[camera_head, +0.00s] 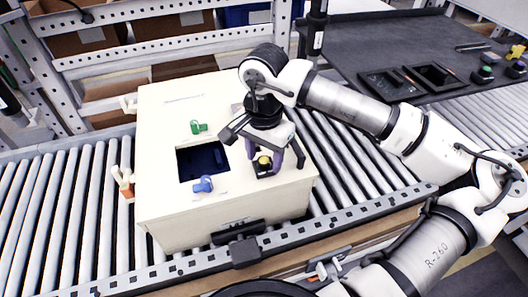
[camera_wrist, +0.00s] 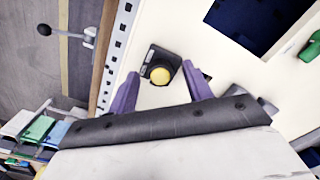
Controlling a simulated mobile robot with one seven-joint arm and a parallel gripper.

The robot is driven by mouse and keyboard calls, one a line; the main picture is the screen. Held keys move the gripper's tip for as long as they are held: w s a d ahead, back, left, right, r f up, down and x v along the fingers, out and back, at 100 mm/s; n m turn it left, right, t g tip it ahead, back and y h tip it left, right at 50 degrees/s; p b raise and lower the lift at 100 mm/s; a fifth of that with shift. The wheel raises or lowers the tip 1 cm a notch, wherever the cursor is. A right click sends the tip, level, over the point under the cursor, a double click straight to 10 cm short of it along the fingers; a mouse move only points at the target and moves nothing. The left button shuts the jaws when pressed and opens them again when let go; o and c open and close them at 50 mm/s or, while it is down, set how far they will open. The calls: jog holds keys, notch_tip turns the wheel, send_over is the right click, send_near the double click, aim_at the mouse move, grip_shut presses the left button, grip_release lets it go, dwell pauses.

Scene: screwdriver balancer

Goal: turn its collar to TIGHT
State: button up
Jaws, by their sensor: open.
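No collar and no TIGHT mark can be made out in either view. A dark upright cylinder with a pale band (camera_head: 317,28), possibly the hanging screwdriver, shows at the top behind my arm; its lower part is hidden. The button (camera_head: 264,161) also shows in the head view; contact cannot be told.
The cream box (camera_head: 160,120) stands on a roller conveyor (camera_head: 60,215) and has a dark square opening, a green knob (camera_head: 198,127) and a blue knob (camera_head: 203,184). A dark worktop (camera_head: 400,50) with trays lies at the upper right. A perforated metal rail (camera_head: 170,48) runs behind.

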jog(key=c, duration=1)
jog(key=shift+f+m+b, duration=0.1)
jog(key=shift+m+b, duration=0.2)
jog(key=shift+b, duration=0.2)
jog(key=m+b, duration=0.2)
jog(key=b, duration=0.2)
jog(key=shift+f, duration=0.2)
jog(key=m+b, duration=0.5)
jog(key=shift+r+m, duration=0.1)
jog(key=shift+m, duration=0.3)
jog(key=m+b, duration=0.3)
jog(key=m, duration=0.1)
jog(key=shift+r+m, duration=0.1)
jog(key=shift+m, duration=0.2)
jog(key=m+b, duration=0.2)
jog(key=m, duration=0.2)
jog(key=shift+r+m, duration=0.1)
jog(key=shift+m, duration=0.3)
